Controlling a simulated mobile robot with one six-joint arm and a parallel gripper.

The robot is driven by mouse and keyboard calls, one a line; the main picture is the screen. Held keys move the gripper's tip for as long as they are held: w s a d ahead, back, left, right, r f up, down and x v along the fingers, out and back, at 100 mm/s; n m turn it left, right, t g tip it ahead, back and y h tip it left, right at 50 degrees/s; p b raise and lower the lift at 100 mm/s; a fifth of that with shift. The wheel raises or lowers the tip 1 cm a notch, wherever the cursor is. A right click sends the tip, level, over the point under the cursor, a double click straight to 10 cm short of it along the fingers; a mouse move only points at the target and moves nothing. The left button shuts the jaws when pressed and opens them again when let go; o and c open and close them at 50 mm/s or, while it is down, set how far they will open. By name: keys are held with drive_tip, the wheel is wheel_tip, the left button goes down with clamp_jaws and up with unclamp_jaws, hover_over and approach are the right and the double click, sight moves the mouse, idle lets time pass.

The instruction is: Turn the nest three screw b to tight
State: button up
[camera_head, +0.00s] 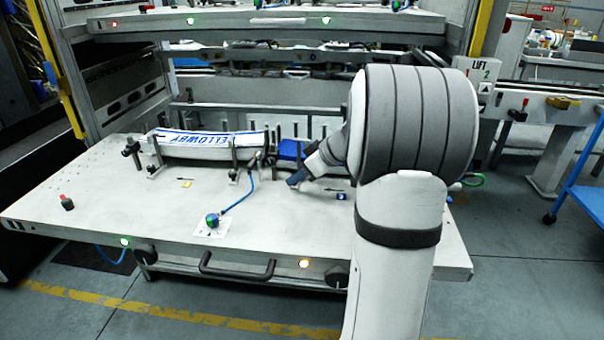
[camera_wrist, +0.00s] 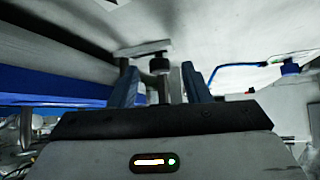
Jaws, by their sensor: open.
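My gripper (camera_head: 297,179) is low over the right half of the white shelf plate (camera_head: 130,222), beside a blue block (camera_head: 290,150). In the wrist view my gripper (camera_wrist: 161,75) is open, its two blue fingers apart. A black screw knob (camera_wrist: 159,64) under a grey crossbar (camera_wrist: 144,48) shows between and beyond the fingertips. I cannot tell whether the fingers touch it, nor whether it is nest three's screw b. My arm hides the right part of the plate in the head view.
An upper shelf (camera_head: 260,25) overhangs behind.

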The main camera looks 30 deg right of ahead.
drive_tip(key=shift+c, duration=0.2)
clamp_jaws()
